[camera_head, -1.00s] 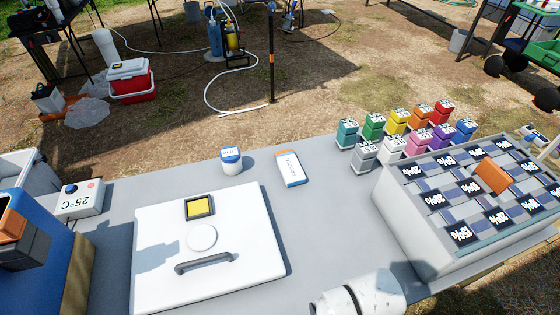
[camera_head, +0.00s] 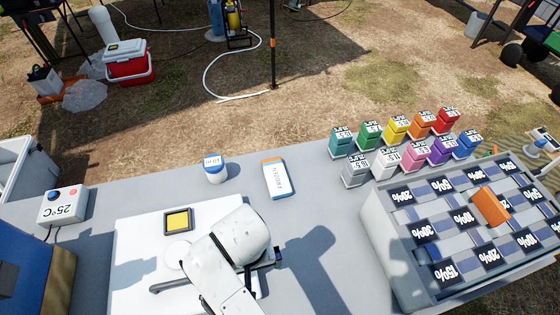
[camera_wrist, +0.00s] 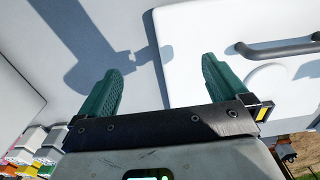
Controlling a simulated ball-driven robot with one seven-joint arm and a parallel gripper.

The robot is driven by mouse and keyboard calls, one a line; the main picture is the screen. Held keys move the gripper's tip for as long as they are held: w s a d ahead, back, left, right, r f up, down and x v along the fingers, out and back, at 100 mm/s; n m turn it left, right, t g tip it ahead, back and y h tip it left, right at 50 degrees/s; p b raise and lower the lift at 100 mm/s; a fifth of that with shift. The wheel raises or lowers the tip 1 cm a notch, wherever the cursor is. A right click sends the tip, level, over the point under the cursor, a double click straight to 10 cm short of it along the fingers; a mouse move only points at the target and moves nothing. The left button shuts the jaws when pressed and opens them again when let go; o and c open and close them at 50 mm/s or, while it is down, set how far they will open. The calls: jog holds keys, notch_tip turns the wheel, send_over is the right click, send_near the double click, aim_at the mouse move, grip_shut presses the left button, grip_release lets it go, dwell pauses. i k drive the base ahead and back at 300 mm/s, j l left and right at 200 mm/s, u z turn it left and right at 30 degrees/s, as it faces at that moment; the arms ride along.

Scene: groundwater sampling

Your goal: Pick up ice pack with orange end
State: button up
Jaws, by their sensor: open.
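A flat white pack with an orange far end (camera_head: 275,180) lies on the grey table, right of a small white jar with a blue lid (camera_head: 215,168). Its printed label is too small to read. My gripper is open and empty; its two green fingers (camera_wrist: 160,88) show in the wrist view above bare table and the edge of a white lid. In the head view my white wrist hides most of the gripper, which is over the right part of the lid, nearer than the pack. The pack is not visible in the wrist view.
The white lid (camera_head: 130,240) with a dark handle covers the front left. A rack with percent labels (camera_head: 385,240) stands right, with an orange block (camera_head: 490,206) on it. Several coloured bottles (camera_head: 397,128) stand behind it. The table between pack and rack is clear.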

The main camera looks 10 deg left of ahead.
aim_at(276, 178)
jog(key=i, duration=1.05)
